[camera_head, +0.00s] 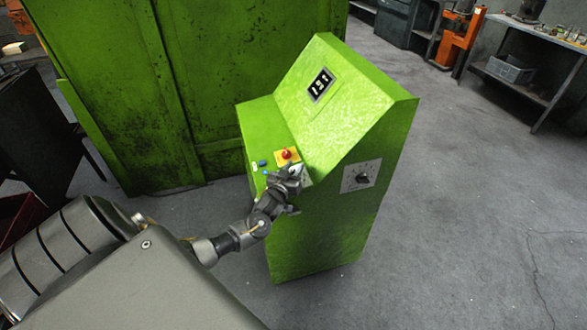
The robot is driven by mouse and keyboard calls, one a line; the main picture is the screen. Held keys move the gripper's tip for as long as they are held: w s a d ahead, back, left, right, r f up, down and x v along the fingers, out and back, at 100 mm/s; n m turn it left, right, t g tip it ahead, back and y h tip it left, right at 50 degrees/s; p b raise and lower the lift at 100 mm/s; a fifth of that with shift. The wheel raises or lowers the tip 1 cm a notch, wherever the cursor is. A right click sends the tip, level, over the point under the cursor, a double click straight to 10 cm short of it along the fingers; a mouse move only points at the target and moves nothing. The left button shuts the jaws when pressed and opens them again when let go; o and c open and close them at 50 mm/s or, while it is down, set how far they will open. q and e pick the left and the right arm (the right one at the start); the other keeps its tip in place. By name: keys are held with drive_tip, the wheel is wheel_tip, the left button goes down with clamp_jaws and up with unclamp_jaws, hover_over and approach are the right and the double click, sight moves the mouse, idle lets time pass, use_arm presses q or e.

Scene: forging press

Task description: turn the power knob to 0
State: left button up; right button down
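A green control console (330,120) stands in the middle of the head view. A black knob (363,178) with a white dial plate sits on its right side face. A second white plate (306,177) shows on the sloped front panel, mostly hidden behind my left gripper (291,172). I cannot tell which of these is the power knob, nor read any dial marks. My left gripper is at the front panel, over that plate and just below the red button. Whether it touches anything, and its finger opening, are too small to tell. My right gripper is out of view.
A red emergency button (287,154) on a yellow plate and small blue buttons (263,163) sit close to my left gripper. A lit digit display (320,84) is higher up. A large green cabinet (120,90) stands behind.

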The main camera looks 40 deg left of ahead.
use_arm(q)
drive_tip(key=shift+c, duration=0.4)
clamp_jaws()
drive_tip(key=shift+n+y, duration=0.3)
drive_tip(key=n+g+y, duration=0.2)
drive_tip(key=n+y, duration=0.1)
drive_tip(key=y, duration=0.1)
drive_tip(key=shift+s+a+f+p, duration=0.1)
drive_tip(key=shift+p, duration=0.2)
drive_tip(key=shift+s+a+n+g+y+b, duration=0.1)
drive_tip(key=shift+a+n+g+y+b, duration=0.05)
drive_tip(key=shift+n+g+y, duration=0.6)
drive_tip(key=shift+s+a+n+g+y+b, duration=0.1)
drive_tip(key=shift+n+g+y+b, duration=0.05)
drive_tip(key=shift+n+g+y, duration=0.6)
drive_tip(key=shift+o, duration=0.4)
unclamp_jaws()
